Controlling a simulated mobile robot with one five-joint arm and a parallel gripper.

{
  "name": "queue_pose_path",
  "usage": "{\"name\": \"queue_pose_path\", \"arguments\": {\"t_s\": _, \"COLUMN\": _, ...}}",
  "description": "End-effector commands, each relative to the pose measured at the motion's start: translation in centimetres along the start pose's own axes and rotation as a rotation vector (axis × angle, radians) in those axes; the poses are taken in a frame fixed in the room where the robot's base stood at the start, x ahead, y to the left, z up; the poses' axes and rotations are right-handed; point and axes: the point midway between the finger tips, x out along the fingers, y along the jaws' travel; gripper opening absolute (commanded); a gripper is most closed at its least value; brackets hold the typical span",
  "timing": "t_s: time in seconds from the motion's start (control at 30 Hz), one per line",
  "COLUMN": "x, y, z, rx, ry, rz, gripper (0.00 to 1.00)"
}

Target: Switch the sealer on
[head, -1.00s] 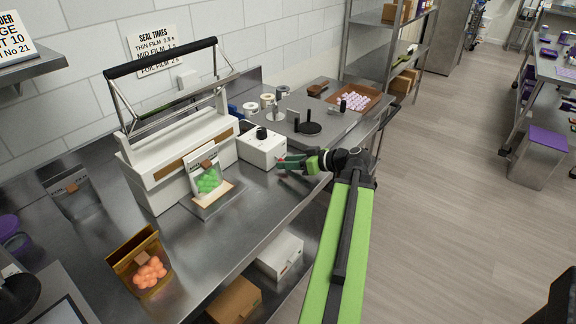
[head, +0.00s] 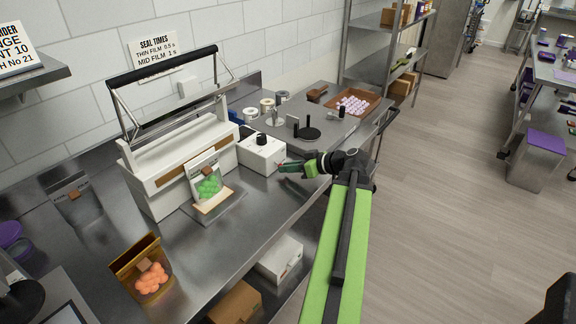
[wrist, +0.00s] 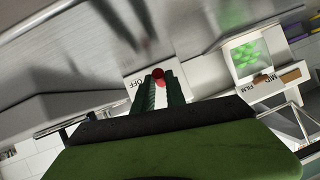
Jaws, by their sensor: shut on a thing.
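The sealer is a white machine (head: 181,170) with a black-handled lever arm raised over it, on the steel bench in the head view. Beside it stands a white control box (head: 262,151) with a black knob (head: 261,139) on top. My gripper (head: 283,167) is at the right side of this box. In the wrist view my gripper (wrist: 160,88) is shut on a small red-tipped switch (wrist: 158,73). The word OFF (wrist: 135,82) shows on the white face beside it. The switch's base is hidden by the fingers, and its position is hard to tell.
A pouch of green gummies (head: 207,182) stands in front of the sealer. A pouch of orange gummies (head: 148,275) stands at the bench's front left. A steel plate with black posts (head: 309,131) and a brown tray (head: 357,104) lie behind my gripper.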

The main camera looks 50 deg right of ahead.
Motion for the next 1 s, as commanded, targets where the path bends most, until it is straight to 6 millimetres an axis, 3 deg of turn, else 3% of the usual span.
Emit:
{"name": "queue_pose_path", "arguments": {"t_s": 0.4, "x": -0.9, "y": -0.5, "z": -2.8, "rx": 0.044, "ry": -0.325, "rz": 0.040, "gripper": 0.00}}
{"name": "queue_pose_path", "arguments": {"t_s": 1.0, "x": -0.3, "y": -0.6, "z": -4.1, "rx": 0.106, "ry": -0.741, "rz": 0.096, "gripper": 0.00}}
